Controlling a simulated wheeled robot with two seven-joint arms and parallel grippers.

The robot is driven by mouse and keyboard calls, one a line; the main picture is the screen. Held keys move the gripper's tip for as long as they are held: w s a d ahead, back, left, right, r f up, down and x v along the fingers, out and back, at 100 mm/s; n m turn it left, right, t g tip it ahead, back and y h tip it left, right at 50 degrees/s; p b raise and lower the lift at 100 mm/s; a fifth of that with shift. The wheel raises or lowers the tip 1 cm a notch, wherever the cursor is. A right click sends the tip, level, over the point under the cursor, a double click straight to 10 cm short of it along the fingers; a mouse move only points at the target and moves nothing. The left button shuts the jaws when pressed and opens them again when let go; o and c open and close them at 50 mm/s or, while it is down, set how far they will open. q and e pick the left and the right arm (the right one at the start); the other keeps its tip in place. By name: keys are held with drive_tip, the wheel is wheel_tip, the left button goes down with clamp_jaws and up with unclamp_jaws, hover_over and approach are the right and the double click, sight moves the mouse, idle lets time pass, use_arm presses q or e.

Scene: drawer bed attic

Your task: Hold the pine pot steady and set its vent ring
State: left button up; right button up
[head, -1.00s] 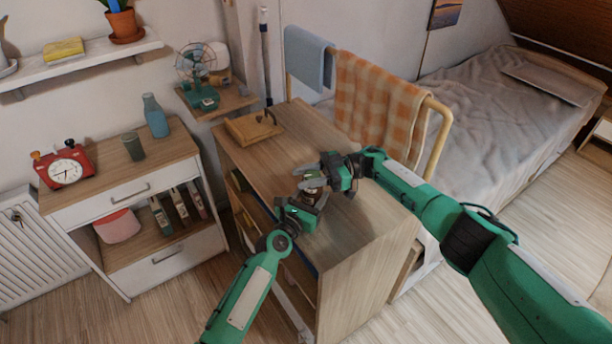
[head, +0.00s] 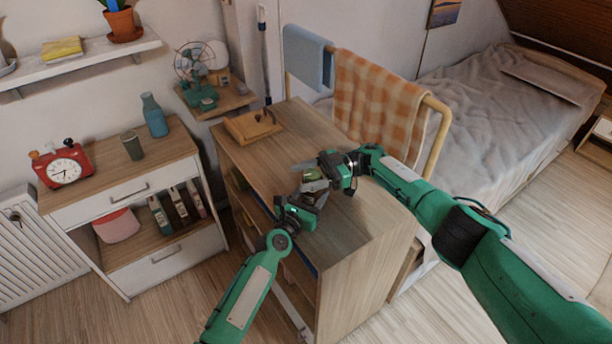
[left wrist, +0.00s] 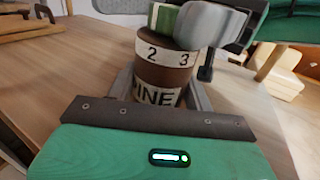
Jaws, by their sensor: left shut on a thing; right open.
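The pine pot (left wrist: 164,76) is a brown cylinder standing upright on the wooden cabinet top. In the left wrist view it has a white band reading PINE and, above, a brown vent ring (left wrist: 166,54) with a white band showing 2 and 3. A green and cream piece (left wrist: 163,18) is on top. My left gripper (head: 307,204) is shut on the pot's lower body, a finger on each side. My right gripper (head: 314,182) is open at the pot's top, one grey finger in front of it in the left wrist view. Contact there is unclear. In the head view the grippers mostly hide the pot.
A wooden tray-like item (head: 253,126) lies at the back of the cabinet top (head: 350,228). A rail with a checked towel (head: 378,100) runs along the right side, before the bed. The cabinet's front right top is clear.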

drive_tip(key=shift+r, duration=0.15)
wheel_tip(320, 180, up, 10)
drive_tip(key=shift+f, duration=0.15)
idle(0.3)
drive_tip(key=s+a+f+n+t, duration=0.1)
drive_tip(key=s+a+f+n, duration=0.1)
drive_tip(key=a+f+n, duration=0.15)
drive_tip(key=n+t+h, duration=0.5)
drive_tip(key=n+t, duration=1.3)
drive_tip(key=t, duration=0.1)
approach(305, 178)
drive_tip(key=x, duration=0.3)
drive_tip(key=w+d+x, duration=0.1)
drive_tip(key=x, duration=0.7)
drive_tip(key=shift+w+d+r, duration=0.15)
drive_tip(key=shift+w+r, duration=0.15)
